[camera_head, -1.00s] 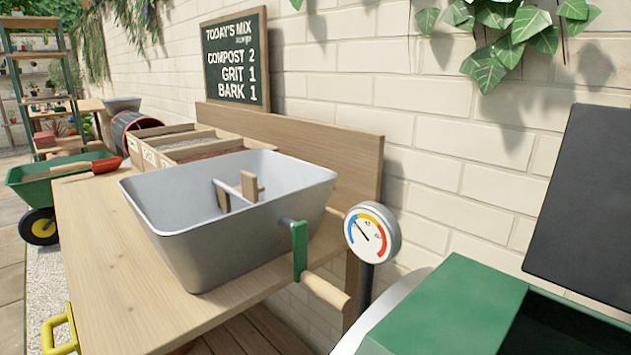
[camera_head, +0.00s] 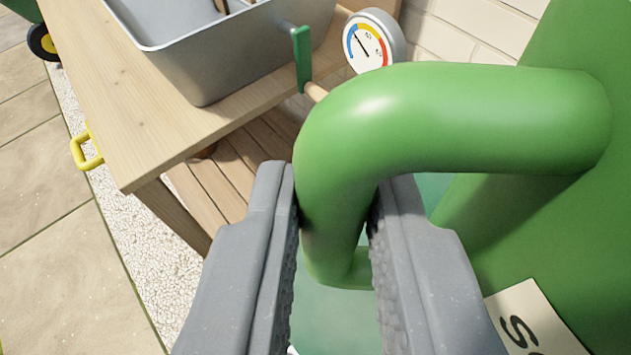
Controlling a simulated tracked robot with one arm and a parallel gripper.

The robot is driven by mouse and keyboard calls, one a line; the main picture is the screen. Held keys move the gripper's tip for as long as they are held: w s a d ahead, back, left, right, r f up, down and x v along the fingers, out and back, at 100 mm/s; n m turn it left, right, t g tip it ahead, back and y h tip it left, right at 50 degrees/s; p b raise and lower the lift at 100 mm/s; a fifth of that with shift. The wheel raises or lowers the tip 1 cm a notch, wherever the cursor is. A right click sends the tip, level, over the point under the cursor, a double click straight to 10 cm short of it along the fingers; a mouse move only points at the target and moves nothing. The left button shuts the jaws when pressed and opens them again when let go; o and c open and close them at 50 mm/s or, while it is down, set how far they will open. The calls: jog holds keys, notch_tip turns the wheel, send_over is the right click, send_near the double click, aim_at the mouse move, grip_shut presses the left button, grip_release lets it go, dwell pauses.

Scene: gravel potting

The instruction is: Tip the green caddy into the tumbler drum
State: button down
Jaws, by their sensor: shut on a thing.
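The green caddy (camera_head: 590,250) fills the right side of the view, very close. A cream label with dark letters, cut off by the frame, is on its side. My gripper (camera_head: 335,205) is shut on the upright part of the caddy's thick green handle (camera_head: 450,115), with one grey ridged finger on each side. The caddy's rim and contents are outside the view. I cannot make out the tumbler drum in this view.
A wooden bench (camera_head: 110,90) at upper left carries a grey metal trough (camera_head: 190,55) with a green crank (camera_head: 302,60). A dial gauge (camera_head: 365,45) stands beside it. A yellow handle (camera_head: 87,152) juts from the bench. Paving (camera_head: 50,270) at lower left is clear.

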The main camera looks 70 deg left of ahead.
jog(key=shift+w+d+r+m+p, duration=0.2)
jog(key=shift+r+p, duration=0.1)
jog(key=shift+r, duration=0.1)
jog(key=shift+w+d+r+m+p, duration=0.1)
jog(key=shift+w+r+p, duration=0.05)
jog(key=shift+r+p, duration=0.15)
jog(key=p, duration=0.1)
jog(key=r+m+p, duration=0.1)
jog(key=shift+w+d+r+g+p, duration=0.1)
jog(key=shift+w+r+g+p, duration=0.05)
jog(key=shift+w+g+p, duration=0.15)
notch_tip(320, 180, up, 7)
jog(key=m+g+y+p, duration=0.25)
jog(key=m+p, duration=0.25)
jog(key=p, duration=1.2)
send_over(425, 175)
jog(key=w+d, duration=0.2)
jog(key=w, duration=0.1)
jog(key=shift+s+d, duration=0.2)
jog(key=w+d+f+m+y+p, duration=0.1)
jog(key=w+d+m+p, duration=0.3)
jog(key=w+p, duration=0.4)
jog(key=w+d+f+m+g+y+p, duration=0.1)
jog(key=w+d+m+y+p, duration=0.2)
jog(key=w+p, duration=0.6)
jog(key=shift+w+d+m+p, duration=0.25)
jog(key=shift+d+m+p, duration=0.75)
jog(key=shift+p, duration=2.7)
jog(key=shift+a+m, duration=0.35)
jog(key=shift+m, duration=0.05)
